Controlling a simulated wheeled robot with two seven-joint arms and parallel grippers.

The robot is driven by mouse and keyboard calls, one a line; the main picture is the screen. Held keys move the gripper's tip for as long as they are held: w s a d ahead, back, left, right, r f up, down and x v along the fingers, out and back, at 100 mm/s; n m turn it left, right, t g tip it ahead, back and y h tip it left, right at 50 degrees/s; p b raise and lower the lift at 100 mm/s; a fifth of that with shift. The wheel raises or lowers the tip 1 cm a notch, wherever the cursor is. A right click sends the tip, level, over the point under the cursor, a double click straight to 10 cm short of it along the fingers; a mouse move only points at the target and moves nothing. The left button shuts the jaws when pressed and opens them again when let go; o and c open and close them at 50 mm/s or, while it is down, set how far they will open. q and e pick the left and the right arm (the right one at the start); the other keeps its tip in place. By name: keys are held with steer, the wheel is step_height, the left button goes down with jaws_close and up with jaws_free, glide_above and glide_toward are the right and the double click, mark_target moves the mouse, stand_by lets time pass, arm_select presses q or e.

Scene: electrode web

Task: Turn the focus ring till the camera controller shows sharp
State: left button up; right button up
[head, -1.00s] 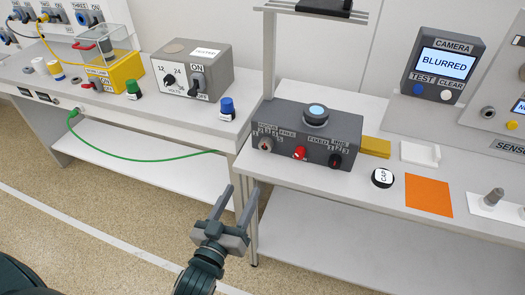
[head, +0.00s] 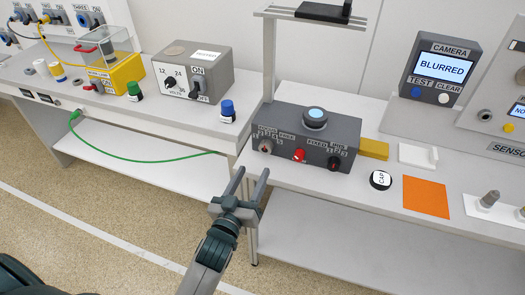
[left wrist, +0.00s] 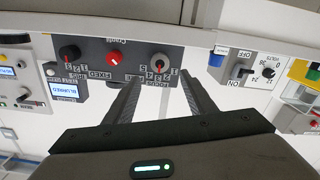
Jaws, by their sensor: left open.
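The focus ring (head: 265,146) is the left knob on the front of the dark grey camera box (head: 345,128), labelled FOCUS with numbers. It also shows in the left wrist view (left wrist: 160,62), upside down, just beyond the fingertips. A red knob (head: 299,155) marked FREE and FIXED and a black iris knob (head: 334,163) sit to its right. The camera controller (head: 439,69) reads BLURRED. My left gripper (head: 251,178) is open and empty, in front of and below the focus ring, apart from it. My right gripper is not in view.
A black CAP disc (head: 380,180), an orange sheet (head: 426,197) and a yellow block (head: 374,149) lie right of the box. A blue knob (head: 227,109) and a grey volts box (head: 193,75) stand left. Free room lies before the bench's front edge.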

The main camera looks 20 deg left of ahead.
mark_target(264, 150)
arm_select(q)
steer(key=w+p, duration=0.1)
steer(key=w, duration=0.7)
steer(key=shift+w+d+p, duration=0.15)
steer(key=shift+p, duration=0.15)
steer(key=shift+w, duration=0.6)
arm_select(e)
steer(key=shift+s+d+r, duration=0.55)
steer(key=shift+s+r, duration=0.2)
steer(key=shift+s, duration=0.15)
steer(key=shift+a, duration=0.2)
arm_select(q)
steer(key=c, duration=1)
steer(key=shift+c, duration=0.2)
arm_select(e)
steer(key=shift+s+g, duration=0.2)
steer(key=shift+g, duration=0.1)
